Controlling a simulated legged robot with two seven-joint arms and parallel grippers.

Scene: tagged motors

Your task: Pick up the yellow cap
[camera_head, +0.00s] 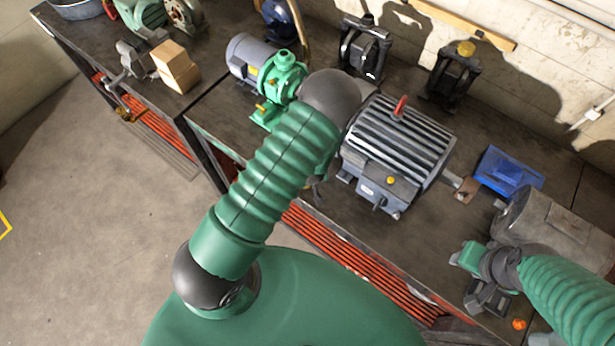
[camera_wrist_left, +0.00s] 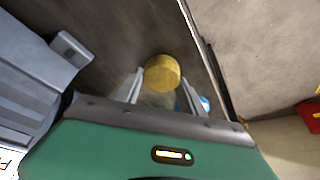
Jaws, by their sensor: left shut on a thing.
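The yellow cap (camera_wrist_left: 162,73) shows in the left wrist view, round and dull yellow, between the fingertips of my left gripper (camera_wrist_left: 160,92). The fingers are shut on it, one on each side. The dark bench top lies behind it; I cannot tell whether the cap touches the bench. In the head view my left arm hides this gripper and the held cap. Another yellow cap-like piece (camera_head: 466,48) sits on top of a black stand at the back. My right gripper (camera_head: 484,297) is at the lower right, over the bench's front edge; its opening is unclear.
A large grey finned motor (camera_head: 398,150) stands beside my left arm. A green pump (camera_head: 283,75), a blue tray (camera_head: 508,171), a grey cylindrical motor (camera_head: 555,225) and a small orange piece (camera_head: 519,324) are on the bench. Cardboard boxes (camera_head: 176,66) stand at the left.

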